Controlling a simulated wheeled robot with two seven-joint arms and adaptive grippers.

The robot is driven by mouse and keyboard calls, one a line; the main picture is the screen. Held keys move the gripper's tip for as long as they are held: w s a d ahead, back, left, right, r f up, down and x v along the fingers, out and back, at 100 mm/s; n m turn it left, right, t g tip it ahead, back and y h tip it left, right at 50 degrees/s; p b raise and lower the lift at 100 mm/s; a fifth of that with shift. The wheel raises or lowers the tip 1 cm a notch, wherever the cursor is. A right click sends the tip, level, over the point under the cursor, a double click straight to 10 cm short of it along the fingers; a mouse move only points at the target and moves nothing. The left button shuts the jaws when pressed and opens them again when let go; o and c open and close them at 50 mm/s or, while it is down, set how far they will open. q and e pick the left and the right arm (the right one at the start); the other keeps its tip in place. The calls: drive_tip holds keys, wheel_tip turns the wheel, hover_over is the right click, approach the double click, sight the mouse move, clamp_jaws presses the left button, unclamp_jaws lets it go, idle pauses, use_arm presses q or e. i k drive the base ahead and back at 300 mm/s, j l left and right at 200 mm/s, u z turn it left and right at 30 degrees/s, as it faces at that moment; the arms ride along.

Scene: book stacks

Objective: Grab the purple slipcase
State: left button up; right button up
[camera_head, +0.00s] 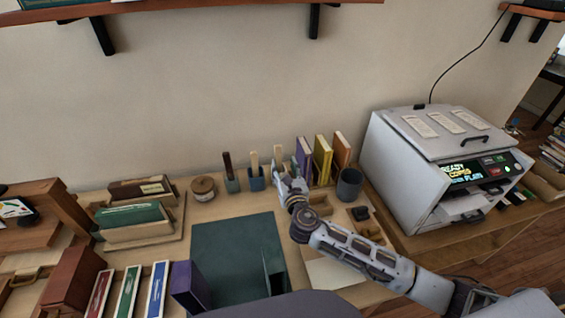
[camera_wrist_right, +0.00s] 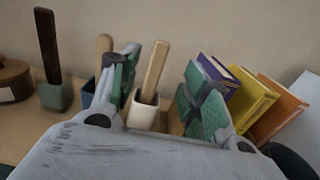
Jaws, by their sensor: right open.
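A slim purple case (camera_head: 304,160) stands upright at the back of the desk, left of a yellow one; its top also shows in the right wrist view (camera_wrist_right: 222,77). A second dark purple box (camera_head: 190,287) stands near the front edge, right of a blue-and-white case. I cannot tell from the pictures which is the slipcase. My right gripper (camera_head: 285,172) is open and empty, just left of the back purple case. In the wrist view its green-padded fingers (camera_wrist_right: 160,92) are spread, and the right finger partly hides that case. My left gripper is not in view.
Yellow (camera_head: 323,160) and orange (camera_head: 341,152) cases stand right of the back purple one, near a dark cup (camera_head: 349,185). Small holders with wooden handles (camera_head: 255,172) stand left of my gripper. A printer (camera_head: 400,170) is at right. The green mat (camera_head: 225,250) is mostly clear.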

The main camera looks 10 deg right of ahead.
sight(189, 288)
drive_tip(key=k, duration=1.5)
